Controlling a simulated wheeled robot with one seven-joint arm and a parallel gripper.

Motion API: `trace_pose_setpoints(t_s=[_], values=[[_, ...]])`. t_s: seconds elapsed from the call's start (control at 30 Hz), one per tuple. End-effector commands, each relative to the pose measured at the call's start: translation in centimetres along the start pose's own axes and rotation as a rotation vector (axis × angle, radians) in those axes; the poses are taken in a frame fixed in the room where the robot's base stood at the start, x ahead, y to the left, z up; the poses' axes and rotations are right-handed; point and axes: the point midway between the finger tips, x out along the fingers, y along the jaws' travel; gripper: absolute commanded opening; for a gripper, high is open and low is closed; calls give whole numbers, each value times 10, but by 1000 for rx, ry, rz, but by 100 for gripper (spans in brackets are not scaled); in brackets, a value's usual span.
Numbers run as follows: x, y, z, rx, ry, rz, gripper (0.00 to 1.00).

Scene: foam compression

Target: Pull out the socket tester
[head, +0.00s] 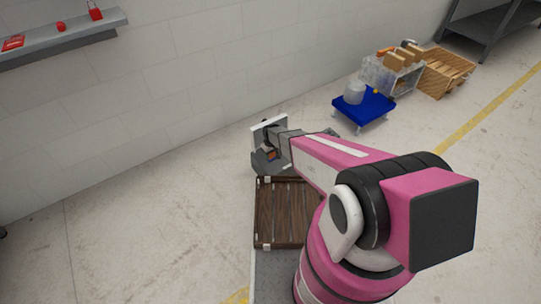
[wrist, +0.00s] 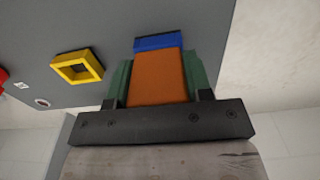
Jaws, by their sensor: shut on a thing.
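The socket tester is an orange block (wrist: 158,82) between the green fingers of my gripper (wrist: 157,68) in the wrist view. My gripper is shut on its two sides. The tester's far end meets a blue frame (wrist: 158,41) on a grey panel (wrist: 100,25). I cannot tell how deep the tester sits in that frame. In the head view, the panel (head: 268,124) shows as a pale upright board at my gripper (head: 272,152). A little orange shows there, and my arm hides the rest.
A yellow square frame (wrist: 77,68) is on the panel left of the tester, with a red part (wrist: 3,78) at the picture edge. A dark slatted wooden box (head: 285,215) lies below my gripper. A blue cart (head: 364,108) and wooden crate (head: 445,73) stand farther back.

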Motion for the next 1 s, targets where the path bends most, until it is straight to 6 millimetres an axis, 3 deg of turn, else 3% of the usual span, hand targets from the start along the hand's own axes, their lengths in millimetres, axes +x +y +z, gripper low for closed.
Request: trace_pose_setpoints(t_s=[1.0], values=[[-34, 0, 0, 0, 0, 0, 3]])
